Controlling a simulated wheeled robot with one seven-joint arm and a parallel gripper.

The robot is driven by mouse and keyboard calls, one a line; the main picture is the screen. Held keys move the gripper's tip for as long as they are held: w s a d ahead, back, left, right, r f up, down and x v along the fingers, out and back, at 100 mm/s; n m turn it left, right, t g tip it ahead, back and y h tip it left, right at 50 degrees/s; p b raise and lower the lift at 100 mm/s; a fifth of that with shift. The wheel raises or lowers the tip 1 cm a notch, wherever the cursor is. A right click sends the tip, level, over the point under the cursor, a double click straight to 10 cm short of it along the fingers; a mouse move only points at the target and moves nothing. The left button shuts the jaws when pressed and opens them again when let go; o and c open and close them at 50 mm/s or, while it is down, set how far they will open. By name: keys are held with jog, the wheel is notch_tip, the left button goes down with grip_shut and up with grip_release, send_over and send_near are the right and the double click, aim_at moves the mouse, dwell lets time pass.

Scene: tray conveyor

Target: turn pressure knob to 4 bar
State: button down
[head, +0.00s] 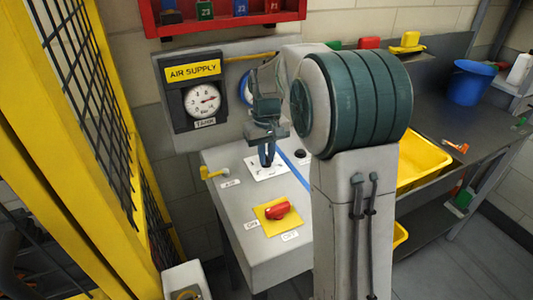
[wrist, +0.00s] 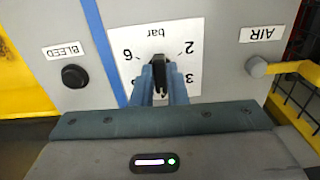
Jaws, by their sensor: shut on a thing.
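The pressure knob (wrist: 160,66) is a small dark knob on a white dial plate (wrist: 125,35) marked "bar" with numbers around it, including 6 and 2. The plate also shows in the head view (head: 260,178) on the grey console top. My gripper (wrist: 162,78) is shut on the knob, with one finger on each side. In the head view my gripper (head: 266,160) reaches down to the plate and hides the knob. The fingers cover part of the scale, and I cannot tell which number the knob points to.
On the console are a red switch (head: 277,210) on a yellow plate, a yellow air lever (head: 212,173) to the left and a black bleed button (wrist: 75,76). A yellow fence post (head: 75,190) stands left. A bench with a yellow bin (head: 425,163) stands right.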

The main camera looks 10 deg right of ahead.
jog(key=shift+w+r, duration=0.1)
dwell(0.5)
jog(key=c, duration=1.4)
grip_release()
jog(key=shift+c, duration=0.2)
notch_tip(320, 180, up, 14)
jog(key=shift+p, duration=0.35)
jog(key=s+f+t, duration=0.1)
jog(key=s+f, duration=0.3)
jog(key=s, duration=0.4)
jog(key=s+f+m+t, duration=0.1)
jog(key=s+f, duration=0.3)
jog(key=s, duration=0.4)
jog(key=s+f+m, duration=0.1)
jog(key=s+f, duration=0.3)
jog(key=s, duration=0.4)
jog(key=shift+s+t, duration=0.25)
jog(key=shift+t, duration=0.15)
